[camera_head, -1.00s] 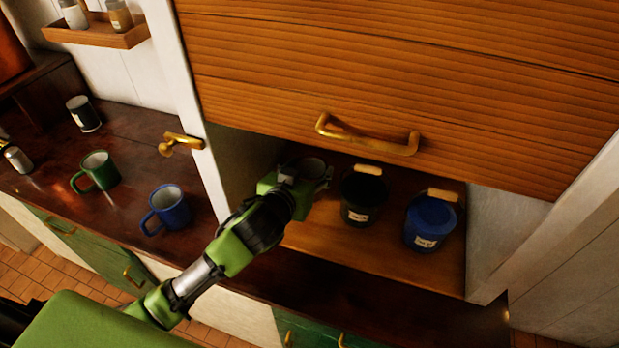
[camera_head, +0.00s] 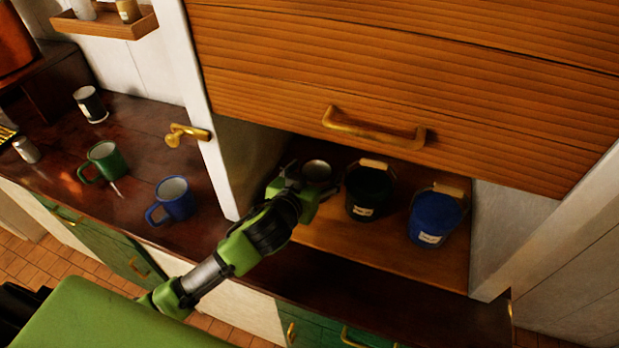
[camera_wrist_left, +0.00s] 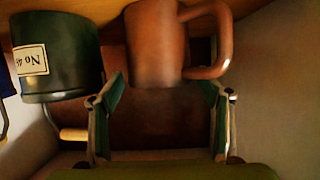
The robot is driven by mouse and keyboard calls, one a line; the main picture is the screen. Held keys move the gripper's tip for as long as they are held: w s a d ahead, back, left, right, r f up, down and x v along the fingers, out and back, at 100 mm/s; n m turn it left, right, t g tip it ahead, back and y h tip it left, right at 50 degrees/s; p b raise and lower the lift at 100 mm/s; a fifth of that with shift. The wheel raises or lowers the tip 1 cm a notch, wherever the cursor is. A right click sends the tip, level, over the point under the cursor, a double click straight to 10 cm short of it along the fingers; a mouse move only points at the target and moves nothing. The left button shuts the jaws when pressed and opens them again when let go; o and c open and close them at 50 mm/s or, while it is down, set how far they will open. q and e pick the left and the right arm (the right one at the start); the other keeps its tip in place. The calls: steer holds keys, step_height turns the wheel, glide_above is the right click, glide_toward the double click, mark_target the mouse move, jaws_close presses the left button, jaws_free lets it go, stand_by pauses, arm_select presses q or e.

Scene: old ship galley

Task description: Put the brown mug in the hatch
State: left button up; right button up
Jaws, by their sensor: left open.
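The brown mug (camera_wrist_left: 157,45) stands inside the open hatch (camera_head: 430,268), on its wooden floor. In the head view its round rim (camera_head: 317,170) shows just beyond my left gripper, which hides much of its body. My left gripper (camera_head: 306,181) reaches into the hatch from the left and is open. In the left wrist view, which is upside down, the open fingers (camera_wrist_left: 160,112) point at the mug, with an empty gap between them. The mug's handle is on the right in that view. My right gripper is not in view.
A dark green pot (camera_head: 369,193) and a blue pot (camera_head: 434,217) stand right of the mug in the hatch. The raised slatted shutter (camera_head: 400,75) hangs above. Left of the white post, a blue mug (camera_head: 172,199) and a green mug (camera_head: 104,160) stand on the dark counter.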

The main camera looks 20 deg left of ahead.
arm_select(q)
steer(key=b+v, duration=0.1)
steer(key=v, duration=1)
steer(key=shift+s+r+b, duration=0.2)
steer(key=shift+s+b, duration=0.15)
steer(key=shift+a+f, duration=0.1)
